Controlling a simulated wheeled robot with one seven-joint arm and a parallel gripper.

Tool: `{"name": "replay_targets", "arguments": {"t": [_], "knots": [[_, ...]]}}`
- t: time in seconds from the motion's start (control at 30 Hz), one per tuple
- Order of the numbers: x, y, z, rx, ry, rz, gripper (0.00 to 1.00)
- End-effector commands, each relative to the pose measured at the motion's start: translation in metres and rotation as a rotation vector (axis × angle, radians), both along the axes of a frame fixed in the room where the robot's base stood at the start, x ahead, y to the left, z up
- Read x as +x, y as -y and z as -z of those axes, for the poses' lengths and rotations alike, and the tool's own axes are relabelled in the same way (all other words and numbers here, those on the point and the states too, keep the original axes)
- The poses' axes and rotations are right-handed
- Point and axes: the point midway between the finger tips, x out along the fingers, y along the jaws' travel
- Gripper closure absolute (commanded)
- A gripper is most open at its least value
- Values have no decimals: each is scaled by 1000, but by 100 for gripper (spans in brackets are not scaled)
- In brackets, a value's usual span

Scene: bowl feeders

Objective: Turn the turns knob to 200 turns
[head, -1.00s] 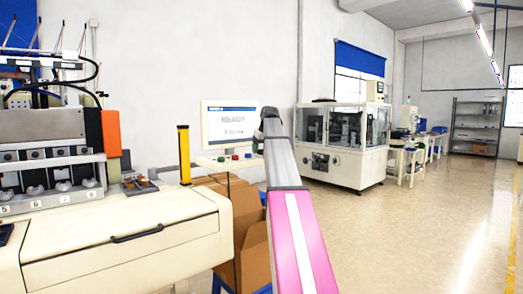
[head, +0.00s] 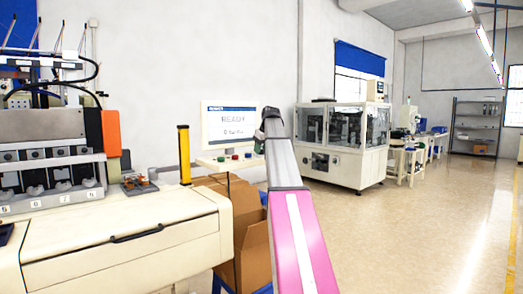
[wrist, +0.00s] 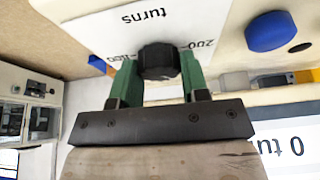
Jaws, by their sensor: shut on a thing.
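The turns knob (wrist: 158,60) is a dark ribbed knob on a white label plate (wrist: 105,25) in the wrist view. The label reads "turns", with "200" and "100" marks, all upside down in this view. My gripper (wrist: 158,66) has its two green fingers closed on either side of the knob. The knob's pointer cannot be made out. In the head view my arm reaches to the panel below the screen (head: 229,122) and hides the knob. The screen reads "READY" above a smaller line; the wrist view shows part of that line, "0 tu".
A blue button (wrist: 269,31) sits beside the label plate. Red (head: 236,157) and green (head: 221,159) buttons show on the panel in the head view. A yellow post (head: 184,155), a cardboard box (head: 247,215) and a cream machine (head: 130,235) stand left of my arm. Open floor lies right.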

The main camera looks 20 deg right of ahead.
Motion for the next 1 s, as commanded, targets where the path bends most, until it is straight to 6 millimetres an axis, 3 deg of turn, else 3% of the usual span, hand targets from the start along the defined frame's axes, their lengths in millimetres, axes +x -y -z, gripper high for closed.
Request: {"name": "replay_targets", "arguments": {"t": [0.7, 1.0], "knots": [[2, 2, -1, 1, 1, -640, 82], [2, 2, -1, 0, 1, -837, 82]]}}
